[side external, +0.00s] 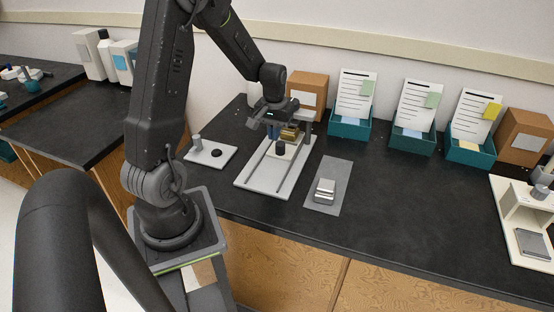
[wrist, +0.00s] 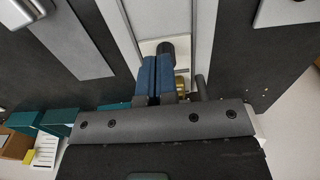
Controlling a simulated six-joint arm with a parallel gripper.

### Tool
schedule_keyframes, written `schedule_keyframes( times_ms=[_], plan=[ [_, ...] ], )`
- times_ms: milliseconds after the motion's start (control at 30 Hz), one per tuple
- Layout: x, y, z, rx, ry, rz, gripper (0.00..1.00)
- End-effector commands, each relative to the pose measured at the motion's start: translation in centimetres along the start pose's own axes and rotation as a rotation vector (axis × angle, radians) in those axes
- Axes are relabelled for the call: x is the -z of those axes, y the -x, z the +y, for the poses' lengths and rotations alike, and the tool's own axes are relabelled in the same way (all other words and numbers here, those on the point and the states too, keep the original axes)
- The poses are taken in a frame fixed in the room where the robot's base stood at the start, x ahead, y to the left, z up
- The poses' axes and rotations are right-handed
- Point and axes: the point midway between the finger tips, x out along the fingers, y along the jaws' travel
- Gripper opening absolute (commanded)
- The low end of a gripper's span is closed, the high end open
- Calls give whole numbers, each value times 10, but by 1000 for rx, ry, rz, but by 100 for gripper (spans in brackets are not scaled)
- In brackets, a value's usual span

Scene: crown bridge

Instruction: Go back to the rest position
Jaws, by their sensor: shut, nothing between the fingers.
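My gripper (side external: 273,131) hangs over the white rail fixture (side external: 262,185) on the dark bench in the side view. In the wrist view my gripper (wrist: 154,62) has its two blue fingers close together with nothing seen between them. A brass-coloured part (side external: 289,134) sits at the far end of the fixture, beside the fingers; it shows partly in the wrist view (wrist: 181,86). A dark round knob (wrist: 165,48) lies just past the fingertips in the wrist view. Whether the fingers touch the fixture I cannot tell.
A grey mat (side external: 328,207) with a silver block (side external: 325,189) lies right of the fixture. A small white plate (side external: 211,153) with pegs lies left. Teal trays (side external: 350,129) with cards and a brown box (side external: 307,88) stand along the wall.

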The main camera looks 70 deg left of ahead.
Motion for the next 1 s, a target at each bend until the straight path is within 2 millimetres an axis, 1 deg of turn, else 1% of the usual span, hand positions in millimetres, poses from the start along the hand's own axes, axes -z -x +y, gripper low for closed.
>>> schedule_keyframes(
  times_ms=[100, 167, 267, 367, 400, 467, 500, 567, 600, 667, 700, 767, 800, 900, 1000],
  plan=[
    [0, 1, 1, 0, -3, 2, 0],
    [-2, 6, 4, -1, -14, 10, 0],
    [-12, 25, 18, -6, -61, 42, 0],
    [-32, 57, 41, -16, -145, 96, 0],
    [-44, 71, 50, -22, -186, 120, 0],
    [-63, 91, 63, -32, -246, 158, 0],
    [-76, 103, 70, -40, -286, 182, 0],
    [-97, 120, 80, -53, -347, 219, 0],
    [-112, 130, 85, -62, -387, 242, 0],
    [-134, 143, 91, -78, -447, 277, 0],
    [-149, 151, 94, -89, -486, 301, 0],
    [-171, 162, 96, -107, -543, 335, 0],
    [-185, 167, 97, -119, -581, 357, 0],
    [-215, 178, 95, -148, -661, 404, 0],
    [-237, 183, 92, -172, -719, 438, 0]
  ],
)
